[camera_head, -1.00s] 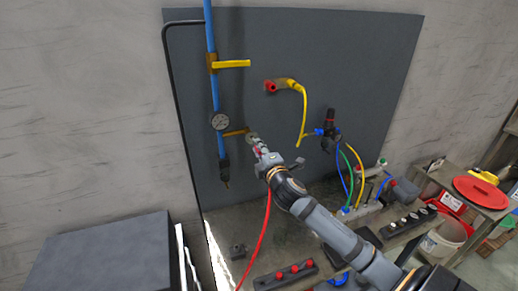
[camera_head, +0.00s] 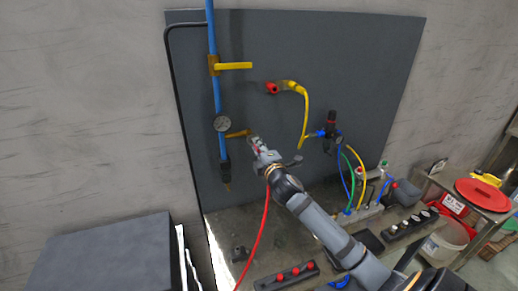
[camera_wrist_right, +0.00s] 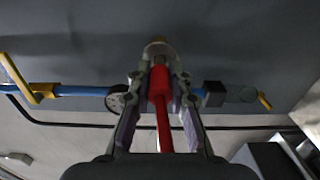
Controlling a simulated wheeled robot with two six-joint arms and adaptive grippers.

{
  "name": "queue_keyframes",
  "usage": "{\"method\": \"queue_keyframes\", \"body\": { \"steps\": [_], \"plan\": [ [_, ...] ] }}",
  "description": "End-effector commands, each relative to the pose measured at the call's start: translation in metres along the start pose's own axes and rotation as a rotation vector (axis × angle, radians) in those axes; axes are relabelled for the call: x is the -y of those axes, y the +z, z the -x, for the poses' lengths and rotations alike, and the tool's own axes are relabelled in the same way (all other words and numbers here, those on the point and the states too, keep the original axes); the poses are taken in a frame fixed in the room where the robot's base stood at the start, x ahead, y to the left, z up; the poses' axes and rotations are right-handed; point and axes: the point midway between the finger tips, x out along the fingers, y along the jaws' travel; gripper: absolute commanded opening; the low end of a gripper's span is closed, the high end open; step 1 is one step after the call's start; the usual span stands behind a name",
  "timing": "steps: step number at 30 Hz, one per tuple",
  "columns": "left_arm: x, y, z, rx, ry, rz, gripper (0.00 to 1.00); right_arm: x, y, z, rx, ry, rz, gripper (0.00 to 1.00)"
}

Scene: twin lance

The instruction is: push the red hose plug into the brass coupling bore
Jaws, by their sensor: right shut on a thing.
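The red hose plug (camera_wrist_right: 158,82) is held between the fingers of my right gripper (camera_head: 257,146), also seen in the wrist view (camera_wrist_right: 160,78). Its red hose (camera_head: 262,228) hangs down from the gripper. The brass coupling (camera_wrist_right: 158,47) is straight ahead of the plug in the wrist view, and the plug's front end appears at or just before it. I cannot tell whether the tip is inside the bore, which is hidden. In the head view the gripper covers most of the coupling. My left gripper is not in view.
The coupling is on a dark panel (camera_head: 360,60). A blue pipe (camera_head: 216,95) with a gauge (camera_head: 222,124) and a yellow handle (camera_head: 235,66) is left of the gripper. A red and yellow fitting (camera_head: 272,88) is above. A rack with red plugs (camera_head: 290,277) is below.

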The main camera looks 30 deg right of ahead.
Motion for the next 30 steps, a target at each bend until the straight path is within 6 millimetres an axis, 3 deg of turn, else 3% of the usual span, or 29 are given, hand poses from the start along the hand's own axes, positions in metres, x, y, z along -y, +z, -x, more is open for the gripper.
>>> {"method": "queue_keyframes", "body": {
  "steps": [23, 30],
  "plan": [
    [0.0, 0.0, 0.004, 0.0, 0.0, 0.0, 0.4, 0.0, 0.001, -0.02, 0.001, 0.0, -0.001, 0.0],
    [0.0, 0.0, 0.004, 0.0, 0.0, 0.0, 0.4, 0.0, 0.001, -0.013, 0.0, 0.0, 0.002, 0.0]
  ]
}}
